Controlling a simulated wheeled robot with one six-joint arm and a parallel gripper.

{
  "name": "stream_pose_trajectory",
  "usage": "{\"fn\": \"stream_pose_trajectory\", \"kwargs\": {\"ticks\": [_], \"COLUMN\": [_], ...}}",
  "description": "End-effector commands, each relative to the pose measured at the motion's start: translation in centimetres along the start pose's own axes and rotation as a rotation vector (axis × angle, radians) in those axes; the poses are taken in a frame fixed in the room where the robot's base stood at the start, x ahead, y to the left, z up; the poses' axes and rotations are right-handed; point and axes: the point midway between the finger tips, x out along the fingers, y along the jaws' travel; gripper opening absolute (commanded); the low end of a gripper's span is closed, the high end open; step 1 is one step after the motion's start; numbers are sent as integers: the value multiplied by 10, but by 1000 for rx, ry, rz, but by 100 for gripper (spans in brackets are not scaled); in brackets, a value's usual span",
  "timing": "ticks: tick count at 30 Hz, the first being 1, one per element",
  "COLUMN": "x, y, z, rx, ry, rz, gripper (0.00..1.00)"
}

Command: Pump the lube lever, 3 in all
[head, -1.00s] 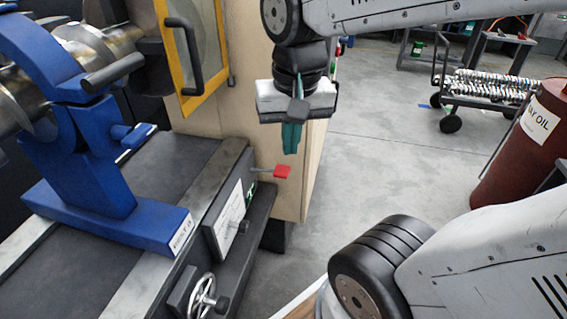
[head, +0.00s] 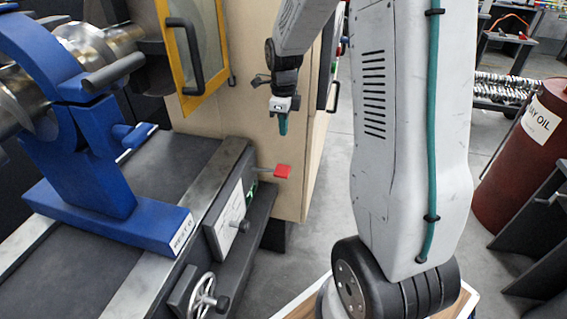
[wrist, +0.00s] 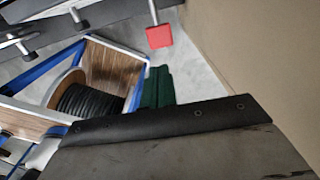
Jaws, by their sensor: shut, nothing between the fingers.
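The lube lever is a short grey rod with a red paddle (head: 282,171) at its end. It sticks out to the right from the machine's front, beside the tan cabinet. My gripper (head: 283,126) hangs above the paddle with its teal fingers pointing down, shut and empty, apart from the lever. In the wrist view the red paddle (wrist: 159,37) is at the top, and the dark green fingers (wrist: 157,88) are below it in the picture. Nothing hides the paddle in either view.
The tan cabinet wall (head: 301,150) stands close behind the lever. A handwheel (head: 203,297) and a knob (head: 240,226) project from the machine's front below it. A blue steady rest (head: 95,190) stands on the bed. An oil drum (head: 517,160) is far right.

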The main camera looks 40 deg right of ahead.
Motion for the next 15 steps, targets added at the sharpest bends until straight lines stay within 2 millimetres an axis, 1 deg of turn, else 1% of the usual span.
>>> {"fn": "stream_pose_trajectory", "kwargs": {"ticks": [5,8,11,14,15], "x": [0,4,15,32,41], "y": [0,1,1,1,2], "z": [0,0,0,0,0], "rx": [-2,-3,-4,-4,-4], "ry": [0,1,2,3,4], "rz": [0,1,4,4,6], "gripper": [0,0,0,0,0]}}
